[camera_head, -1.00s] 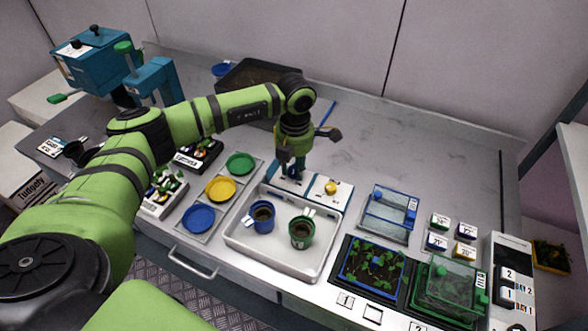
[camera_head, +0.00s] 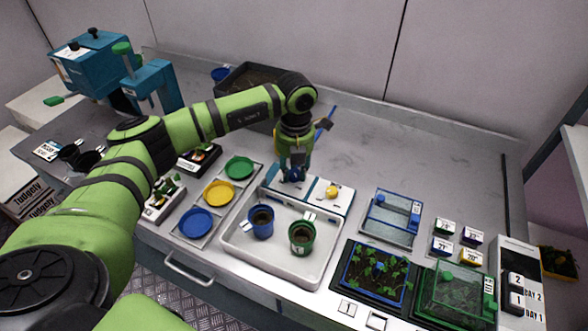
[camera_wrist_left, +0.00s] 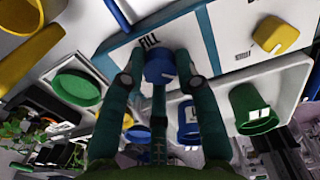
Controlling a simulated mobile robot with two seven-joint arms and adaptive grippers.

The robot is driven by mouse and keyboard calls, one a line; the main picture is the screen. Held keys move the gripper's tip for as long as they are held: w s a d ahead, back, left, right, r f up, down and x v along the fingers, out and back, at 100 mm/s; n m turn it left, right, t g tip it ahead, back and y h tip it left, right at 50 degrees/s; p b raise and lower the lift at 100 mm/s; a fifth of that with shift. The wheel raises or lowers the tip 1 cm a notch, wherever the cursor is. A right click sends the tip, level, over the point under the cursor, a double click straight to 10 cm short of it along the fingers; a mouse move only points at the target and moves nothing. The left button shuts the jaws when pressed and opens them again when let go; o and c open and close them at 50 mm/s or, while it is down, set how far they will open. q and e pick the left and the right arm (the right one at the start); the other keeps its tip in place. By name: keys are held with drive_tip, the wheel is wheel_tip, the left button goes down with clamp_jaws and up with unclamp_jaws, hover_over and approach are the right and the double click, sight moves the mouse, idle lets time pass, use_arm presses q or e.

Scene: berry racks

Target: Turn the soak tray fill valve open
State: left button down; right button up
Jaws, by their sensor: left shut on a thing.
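The fill valve is a blue knob (camera_head: 292,175) on a white and blue panel (camera_head: 313,199) at the back edge of the white soak tray (camera_head: 264,262). In the left wrist view the knob (camera_wrist_left: 158,68) sits beside the word FILL, between my fingers. My left gripper (camera_head: 293,170) points down and is shut on this knob; its fingers hide part of it. A yellow knob (camera_head: 332,191) stands to the right on the same panel. The tray holds a blue pot (camera_head: 261,224) and a green pot (camera_head: 301,240). My right gripper is not in view.
Blue, yellow (camera_head: 219,193) and green plates lie left of the tray. A dark soil bin (camera_head: 238,82) stands behind my arm. Planted trays (camera_head: 374,274) and a clear blue-edged box (camera_head: 390,216) stand at right. The back right of the bench is clear.

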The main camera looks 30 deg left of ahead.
sight(296, 173)
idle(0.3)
use_arm(q)
drive_tip(key=c, duration=0.9)
unclamp_jaws()
drive_tip(key=r, duration=1.2)
drive_tip(key=shift+d, duration=0.2)
